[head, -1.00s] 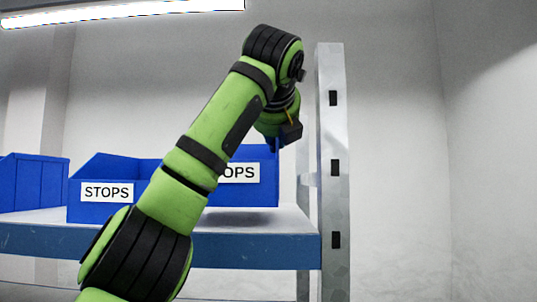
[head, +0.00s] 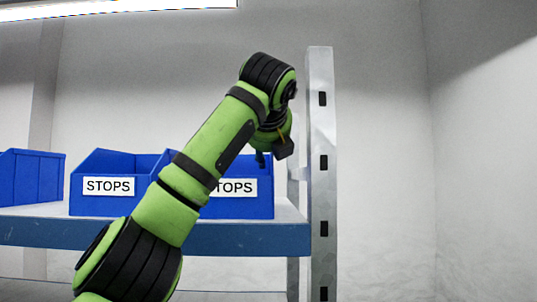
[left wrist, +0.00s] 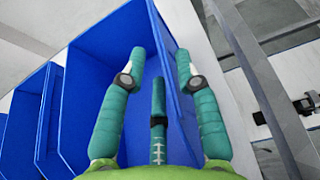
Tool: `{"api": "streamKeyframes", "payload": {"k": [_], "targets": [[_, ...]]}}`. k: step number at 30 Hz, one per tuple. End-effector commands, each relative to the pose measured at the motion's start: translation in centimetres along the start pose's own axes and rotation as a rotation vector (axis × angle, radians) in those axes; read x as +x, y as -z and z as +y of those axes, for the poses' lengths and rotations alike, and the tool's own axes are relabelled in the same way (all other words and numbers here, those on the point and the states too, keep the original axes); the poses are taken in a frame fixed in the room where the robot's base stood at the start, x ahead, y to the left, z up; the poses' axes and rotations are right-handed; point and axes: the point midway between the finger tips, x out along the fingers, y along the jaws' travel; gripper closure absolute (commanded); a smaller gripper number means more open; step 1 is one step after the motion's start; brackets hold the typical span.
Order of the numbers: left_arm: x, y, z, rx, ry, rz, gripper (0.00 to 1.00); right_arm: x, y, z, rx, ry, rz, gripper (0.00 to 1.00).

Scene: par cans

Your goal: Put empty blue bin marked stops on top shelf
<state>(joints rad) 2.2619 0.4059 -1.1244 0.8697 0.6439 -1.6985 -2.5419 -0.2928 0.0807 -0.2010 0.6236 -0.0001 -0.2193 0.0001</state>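A blue bin (head: 245,207) with a partly covered STOPS label stands on the shelf (head: 270,240), near its right end. Another blue bin marked STOPS (head: 105,205) stands just left of it. My left arm crosses in front of both. My left gripper (head: 268,160) is at the right bin's right side, its fingers only partly seen there. In the left wrist view it (left wrist: 158,75) is open, with fingers on either side of the blue bin's wall (left wrist: 172,45). That bin's visible inside looks empty. I cannot tell whether any finger touches it. My right gripper is not in view.
A third blue bin (head: 32,180) stands at the shelf's left. A metal upright (head: 322,190) with dark slots rises at the shelf's right end, close to my left gripper. A pale wall is behind. The space right of the upright is clear.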

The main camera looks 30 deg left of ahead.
Motion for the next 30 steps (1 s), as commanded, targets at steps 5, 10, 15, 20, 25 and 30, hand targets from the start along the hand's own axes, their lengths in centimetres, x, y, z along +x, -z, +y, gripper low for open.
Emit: {"api": "streamKeyframes", "payload": {"k": [5,10,15,20,25,30], "targets": [[-1.1,-0.1,-0.1,0.001,0.002,-0.003,0.68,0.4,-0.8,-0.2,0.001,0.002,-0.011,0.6],[-4.5,0.0,-0.1,-0.001,0.003,-0.005,0.68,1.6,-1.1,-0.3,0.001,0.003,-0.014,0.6],[-8.3,-0.1,-0.1,0.0,0.004,-0.004,0.68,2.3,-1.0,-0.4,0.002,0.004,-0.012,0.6],[-10.8,-0.1,-0.1,0.0,0.0,-0.002,0.68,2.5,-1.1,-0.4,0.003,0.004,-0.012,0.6],[-11.9,-0.2,0.0,0.001,0.0,0.0,0.68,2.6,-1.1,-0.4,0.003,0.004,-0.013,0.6],[-12.1,-0.2,0.0,0.001,0.0,0.001,0.68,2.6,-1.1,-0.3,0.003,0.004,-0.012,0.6]]}}
